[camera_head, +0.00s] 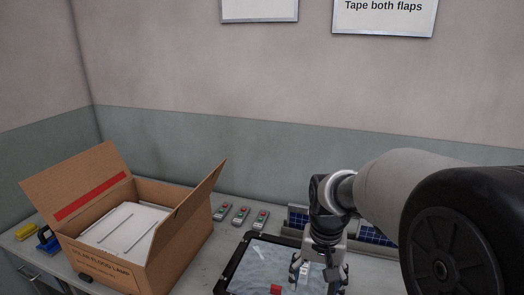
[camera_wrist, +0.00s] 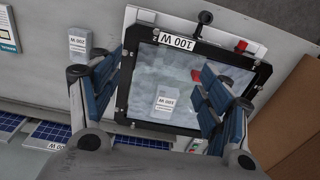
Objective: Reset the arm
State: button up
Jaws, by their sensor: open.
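My gripper (camera_head: 320,272) points down over the right part of a black-framed floodlight housing (camera_head: 235,270) on the bench. In the wrist view my gripper (camera_wrist: 160,100) is open, its two blue-padded fingers apart with no object held between them. The housing (camera_wrist: 265,72) lies beneath, with a glassy grey face, a "100 W" label and a small red part (camera_wrist: 197,75). My arm reaches in from the right of the head view and hides part of the bench.
An open cardboard box (camera_head: 150,262) with white contents stands at the left, flaps raised. Several small red-and-green-buttoned units (camera_head: 241,215) lie behind the housing. Blue solar panels (camera_head: 375,236) lie behind my gripper.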

jog(key=s+r+n+t, duration=0.1)
jog(key=s+r, duration=0.3)
jog(key=s, duration=0.5)
jog(key=s+d+r+n+t, duration=0.1)
jog(key=s+r+n+t, duration=0.1)
jog(key=s, duration=0.8)
notch_tip(320, 180, up, 3)
jog(key=shift+d+f+t, duration=0.15)
jog(key=shift+d+t, duration=0.15)
jog(key=shift+t, duration=0.3)
